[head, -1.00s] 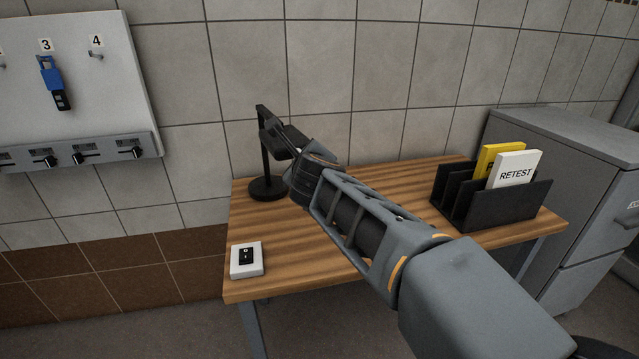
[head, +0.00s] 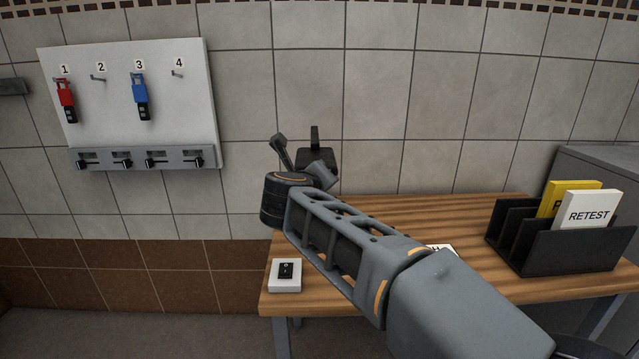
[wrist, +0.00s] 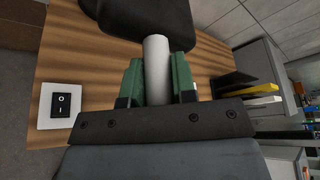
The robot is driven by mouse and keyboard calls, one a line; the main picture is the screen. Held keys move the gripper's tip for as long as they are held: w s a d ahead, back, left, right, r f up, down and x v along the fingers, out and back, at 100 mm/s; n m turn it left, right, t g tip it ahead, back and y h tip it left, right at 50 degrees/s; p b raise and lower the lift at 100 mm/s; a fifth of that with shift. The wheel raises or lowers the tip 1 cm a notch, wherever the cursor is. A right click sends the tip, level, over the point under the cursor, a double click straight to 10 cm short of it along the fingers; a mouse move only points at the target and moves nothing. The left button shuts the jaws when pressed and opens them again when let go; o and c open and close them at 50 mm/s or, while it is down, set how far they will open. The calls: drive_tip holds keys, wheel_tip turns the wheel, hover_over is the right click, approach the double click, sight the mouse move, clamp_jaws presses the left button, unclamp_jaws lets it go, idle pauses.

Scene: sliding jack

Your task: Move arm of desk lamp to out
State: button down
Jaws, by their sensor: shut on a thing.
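The black desk lamp (head: 315,158) stands at the back left of the wooden desk. Its head faces roughly toward me, and its base and most of its post are hidden behind my wrist. In the wrist view its dark head (wrist: 140,16) is at the top, with a pale cylinder (wrist: 157,75) reaching from it toward me. My gripper (wrist: 157,60) is shut on this cylinder, one green pad on each side. In the head view my gripper (head: 301,162) is at the lamp head, partly hidden by my wrist.
A white switch box (head: 285,275) sits at the desk's (head: 400,210) front left corner. A black file rack (head: 565,245) with yellow and white folders stands at the right, by a grey cabinet (head: 603,165). A key board (head: 130,105) hangs on the wall at left.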

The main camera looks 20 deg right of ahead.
drive_tip(key=shift+a+f, duration=0.15)
drive_tip(key=c, duration=1.2)
unclamp_jaws()
drive_tip(key=shift+a, duration=0.2)
drive_tip(key=shift+o, duration=1.3)
drive_tip(key=shift+d, duration=0.1)
drive_tip(key=p+v, duration=0.2)
drive_tip(key=v, duration=1.1)
drive_tip(key=shift+s+a, duration=0.25)
drive_tip(key=shift+s, duration=0.05)
